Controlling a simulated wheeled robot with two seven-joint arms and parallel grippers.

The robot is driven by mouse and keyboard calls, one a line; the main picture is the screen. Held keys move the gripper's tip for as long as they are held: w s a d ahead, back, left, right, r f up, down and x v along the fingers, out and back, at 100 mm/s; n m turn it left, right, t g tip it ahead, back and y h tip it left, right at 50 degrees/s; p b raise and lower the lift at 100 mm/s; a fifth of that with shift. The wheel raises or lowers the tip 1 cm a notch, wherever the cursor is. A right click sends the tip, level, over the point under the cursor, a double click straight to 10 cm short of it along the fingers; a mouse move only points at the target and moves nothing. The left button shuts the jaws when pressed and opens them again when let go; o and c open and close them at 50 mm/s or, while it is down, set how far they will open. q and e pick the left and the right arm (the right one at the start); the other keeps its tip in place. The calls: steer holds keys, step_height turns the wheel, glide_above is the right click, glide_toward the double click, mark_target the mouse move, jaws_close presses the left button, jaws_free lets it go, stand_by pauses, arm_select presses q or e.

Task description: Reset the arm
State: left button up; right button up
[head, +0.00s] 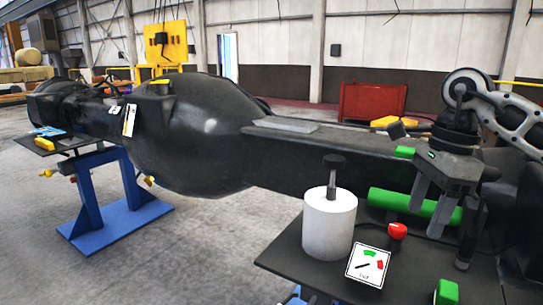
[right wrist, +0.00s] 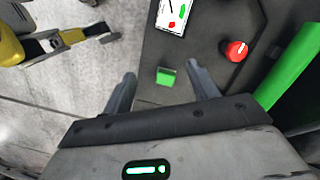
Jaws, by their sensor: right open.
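My right gripper (head: 425,222) hangs fingers down over the dark table (head: 290,262) at the right of the head view. In the right wrist view its two fingers (right wrist: 160,72) stand apart. A small green block (right wrist: 165,76) shows between them in the picture, and I see no contact. The same kind of green block shows at the table's front (head: 447,292). A green cylinder (head: 395,200) lies behind the fingers. My left gripper is in neither view.
A white cylinder with a dark knob (head: 329,225), a red knob (head: 397,231) and a gauge card (head: 368,266) are on the table. A large black casting (head: 195,140) rests on a blue stand (head: 120,220). Grey floor (head: 230,260) lies open between.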

steer(key=s+a+f+g+y, duration=0.2)
steer(key=a+f+y, duration=0.5)
steer(key=a, duration=0.8)
steer(key=s+a+m+t+y, duration=0.2)
steer(key=s+a+m+y, duration=0.3)
steer(key=a+m+y, duration=0.65)
steer(key=w+d+f+m+t+h, duration=0.1)
steer(key=d+f+m+t+h, duration=0.4)
steer(key=m+t, duration=0.6)
steer(key=w+d+f+m+t+h, duration=0.1)
steer(key=d+f+m+t+h, duration=0.35)
steer(key=m, duration=1.15)
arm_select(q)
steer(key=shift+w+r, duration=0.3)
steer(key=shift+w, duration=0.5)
arm_select(e)
steer(key=s+d+f+m+g+h, duration=0.2)
steer(key=s+f+m, duration=0.4)
steer(key=f, duration=0.4)
steer(key=s+d+f+m+g+h, duration=0.3)
steer(key=s+d+f+m+h, duration=0.1)
steer(key=f, duration=0.7)
steer(key=s+m+h, duration=0.1)
steer(key=s+m, duration=0.1)
steer(key=s, duration=0.1)
steer(key=shift+s+d+h, duration=0.25)
steer(key=shift+s+h, duration=0.05)
